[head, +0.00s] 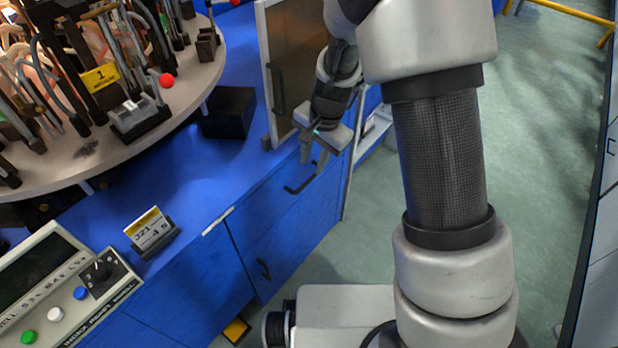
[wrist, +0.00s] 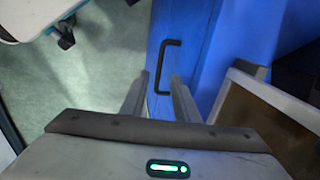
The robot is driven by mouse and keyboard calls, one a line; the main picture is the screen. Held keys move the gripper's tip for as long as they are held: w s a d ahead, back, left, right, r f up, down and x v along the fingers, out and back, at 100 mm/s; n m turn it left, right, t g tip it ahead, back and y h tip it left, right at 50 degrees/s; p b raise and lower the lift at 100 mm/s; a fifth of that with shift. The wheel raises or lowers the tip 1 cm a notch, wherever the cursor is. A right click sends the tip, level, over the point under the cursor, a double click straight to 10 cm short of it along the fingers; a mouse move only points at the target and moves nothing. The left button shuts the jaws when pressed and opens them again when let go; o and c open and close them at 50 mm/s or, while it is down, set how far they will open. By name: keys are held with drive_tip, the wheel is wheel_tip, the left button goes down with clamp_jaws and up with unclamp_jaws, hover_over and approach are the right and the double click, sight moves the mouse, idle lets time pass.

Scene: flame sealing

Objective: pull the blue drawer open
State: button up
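The blue drawer (head: 285,212) is in the front of the blue cabinet and looks shut in the head view. Its black bar handle (head: 301,187) sits near the drawer's upper right. My gripper (head: 315,160) is above and close to the handle, with its fingers pointing down. In the wrist view the handle (wrist: 165,66) lies ahead, just beyond the fingertips. My gripper (wrist: 155,88) is open, with a gap between the fingers and nothing held. The left finger is on the floor side and the right finger on the cabinet side. Contact with the handle cannot be told.
A framed panel door (head: 290,70) stands upright on the blue top beside my gripper. A round turntable (head: 190,95) with glass-working burners fills the left. A control box (head: 60,290) and a sign (head: 150,232) are at lower left. Green floor (head: 545,120) is clear at right.

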sight(308, 181)
drive_tip(key=f, duration=0.2)
drive_tip(key=f+b, duration=0.1)
drive_tip(key=f, duration=0.2)
drive_tip(key=w+a+f, duration=0.1)
drive_tip(key=f, duration=0.1)
drive_tip(key=shift+f+b, duration=0.15)
drive_tip(key=shift+b, duration=0.15)
clamp_jaws()
